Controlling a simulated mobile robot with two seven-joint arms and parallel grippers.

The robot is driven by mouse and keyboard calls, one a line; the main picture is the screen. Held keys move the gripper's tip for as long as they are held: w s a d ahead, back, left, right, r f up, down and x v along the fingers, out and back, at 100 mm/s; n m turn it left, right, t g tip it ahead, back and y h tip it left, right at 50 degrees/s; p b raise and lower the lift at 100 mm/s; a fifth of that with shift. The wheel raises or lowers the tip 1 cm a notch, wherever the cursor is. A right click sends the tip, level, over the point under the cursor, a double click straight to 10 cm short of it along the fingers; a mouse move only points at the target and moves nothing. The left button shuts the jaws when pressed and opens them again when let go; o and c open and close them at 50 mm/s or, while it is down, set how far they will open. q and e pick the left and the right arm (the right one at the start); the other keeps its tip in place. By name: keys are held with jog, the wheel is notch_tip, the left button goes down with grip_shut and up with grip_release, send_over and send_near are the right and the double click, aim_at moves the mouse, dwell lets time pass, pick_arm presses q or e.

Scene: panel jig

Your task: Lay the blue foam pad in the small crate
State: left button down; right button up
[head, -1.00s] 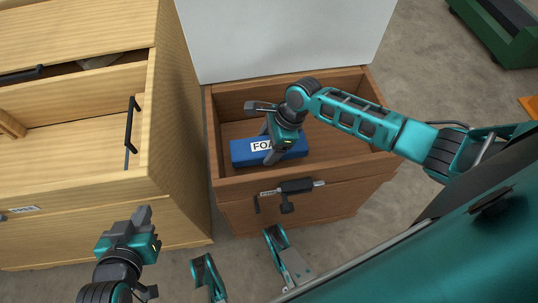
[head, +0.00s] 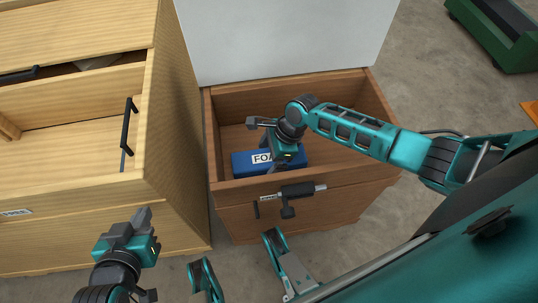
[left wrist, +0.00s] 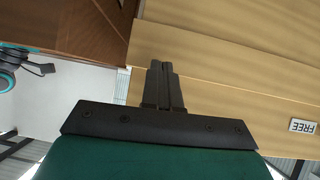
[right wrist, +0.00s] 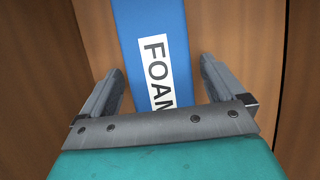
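The blue foam pad (head: 245,163), with a white FOAM label, is inside the open brown small crate (head: 348,181), close to its front wall. It also shows in the right wrist view (right wrist: 148,20). My right gripper (head: 276,163) reaches down into the crate, its two fingers along either side of the pad. Whether the pad touches the crate floor I cannot tell. My left gripper (head: 143,215) is outside, front left of the crate; its fingers (left wrist: 163,85) are together and empty.
A pale wooden cabinet (head: 180,130) with an open drawer stands left of the crate. A white panel (head: 285,40) rises behind the crate. A green container (head: 495,35) stands at the far right on the grey floor.

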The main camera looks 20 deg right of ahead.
jog(key=p+v, duration=0.5)
jog(key=v, duration=0.7)
jog(key=shift+d+r+p, duration=0.1)
jog(key=shift+p, duration=0.2)
